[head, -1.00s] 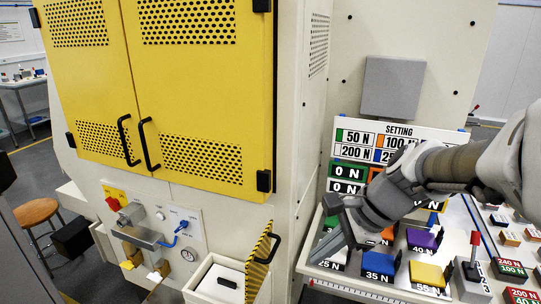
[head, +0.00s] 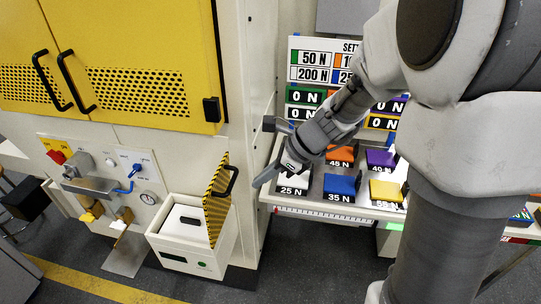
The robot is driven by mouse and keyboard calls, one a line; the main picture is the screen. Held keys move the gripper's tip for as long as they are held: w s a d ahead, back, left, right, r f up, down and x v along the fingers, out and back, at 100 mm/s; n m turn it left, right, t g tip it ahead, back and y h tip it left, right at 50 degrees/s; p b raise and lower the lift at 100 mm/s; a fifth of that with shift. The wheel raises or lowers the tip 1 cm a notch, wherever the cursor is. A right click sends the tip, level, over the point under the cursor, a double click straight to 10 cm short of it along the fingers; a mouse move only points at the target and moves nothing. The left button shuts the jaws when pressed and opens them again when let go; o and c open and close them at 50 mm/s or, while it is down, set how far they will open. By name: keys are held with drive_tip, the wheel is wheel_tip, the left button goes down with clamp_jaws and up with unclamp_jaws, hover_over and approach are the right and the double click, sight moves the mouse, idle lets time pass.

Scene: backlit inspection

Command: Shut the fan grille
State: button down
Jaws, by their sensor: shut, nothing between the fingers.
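A yellow-and-black striped panel (head: 216,205) stands upright and open at the right side of a white box (head: 193,247). A black handle (head: 234,181) is on its right face. No part is labelled as the fan grille; this hinged panel is the only open cover I see. The perforated yellow doors (head: 150,75) above are closed. My gripper (head: 265,179) is shut and empty, just right of the handle in the picture and apart from it. It points down and left, over the left end of the weight shelf.
The shelf holds coloured weight blocks, including an orange one (head: 341,154) and a blue one (head: 341,184). A sign board (head: 310,72) stands behind. A valve panel (head: 110,170) is left of the box. Open floor (head: 320,260) lies in front.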

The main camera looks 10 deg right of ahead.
sight(233, 182)
drive_tip(key=shift+w+a+f, duration=0.15)
drive_tip(key=shift+w+a, duration=0.1)
drive_tip(key=shift+a, duration=0.4)
drive_tip(key=shift+w+a+f, duration=0.1)
drive_tip(key=shift+w+a, duration=0.15)
drive_tip(key=shift+a, duration=0.4)
drive_tip(key=shift+w+a+f, duration=0.15)
drive_tip(key=shift+w+a, duration=0.1)
drive_tip(key=shift+a, duration=0.4)
drive_tip(key=shift+r+p, duration=0.2)
drive_tip(key=shift+p, duration=0.15)
drive_tip(key=shift+w+a+r+h+p, duration=0.15)
drive_tip(key=shift+a+h+p, duration=0.25)
drive_tip(key=shift+p, duration=0.5)
